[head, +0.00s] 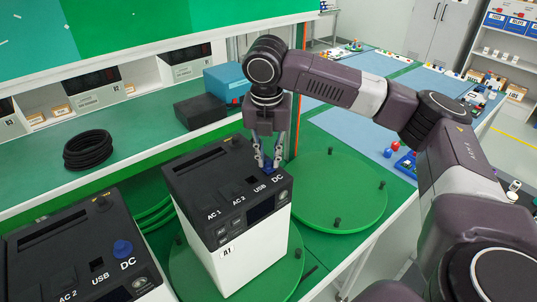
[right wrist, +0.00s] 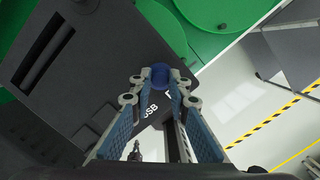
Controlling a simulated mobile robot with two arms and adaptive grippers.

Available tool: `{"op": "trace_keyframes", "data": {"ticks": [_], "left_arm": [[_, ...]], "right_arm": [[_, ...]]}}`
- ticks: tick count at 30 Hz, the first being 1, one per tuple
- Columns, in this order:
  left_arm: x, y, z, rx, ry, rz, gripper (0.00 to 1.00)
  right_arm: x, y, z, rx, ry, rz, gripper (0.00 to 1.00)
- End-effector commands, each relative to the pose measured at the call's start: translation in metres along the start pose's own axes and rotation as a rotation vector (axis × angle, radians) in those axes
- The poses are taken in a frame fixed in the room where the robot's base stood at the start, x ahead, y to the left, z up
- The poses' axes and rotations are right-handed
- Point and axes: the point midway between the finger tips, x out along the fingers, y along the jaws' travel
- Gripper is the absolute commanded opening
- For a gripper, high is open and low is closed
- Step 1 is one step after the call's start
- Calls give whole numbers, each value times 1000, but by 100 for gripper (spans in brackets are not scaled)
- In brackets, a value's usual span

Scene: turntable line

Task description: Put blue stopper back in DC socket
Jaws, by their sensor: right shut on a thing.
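The power unit labelled A1 (head: 226,187) has a dark top with AC 1, AC 2, USB and DC labels and a white body. My right gripper (head: 266,163) points down over its far right top edge, by the DC label. It is shut on the blue stopper (head: 268,170), which shows between the fingertips in the right wrist view (right wrist: 160,74). The DC socket is hidden under the stopper and fingers, so I cannot tell whether the stopper is seated. My left gripper is not in view.
A1 stands on a green turntable (head: 291,275); an empty one (head: 337,195) lies to its right. A second unit (head: 60,250) at lower left has a blue stopper (head: 122,248) by its DC label. A black cable coil (head: 88,150) and a black box (head: 199,110) lie behind.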

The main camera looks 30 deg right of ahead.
Motion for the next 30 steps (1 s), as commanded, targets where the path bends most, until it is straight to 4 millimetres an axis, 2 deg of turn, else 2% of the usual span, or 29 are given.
{"op": "trace_keyframes", "data": {"ticks": [17, 18, 23, 30], "left_arm": [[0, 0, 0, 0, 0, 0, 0], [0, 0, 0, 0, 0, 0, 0], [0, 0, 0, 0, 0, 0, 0], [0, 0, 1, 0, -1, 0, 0]], "right_arm": [[12, 0, -2, 0, 1, 1, 3], [12, 0, -2, 0, 0, 2, 18], [11, 0, -2, 0, 0, 1, 36], [11, 0, -2, 0, 0, 1, 37]]}}
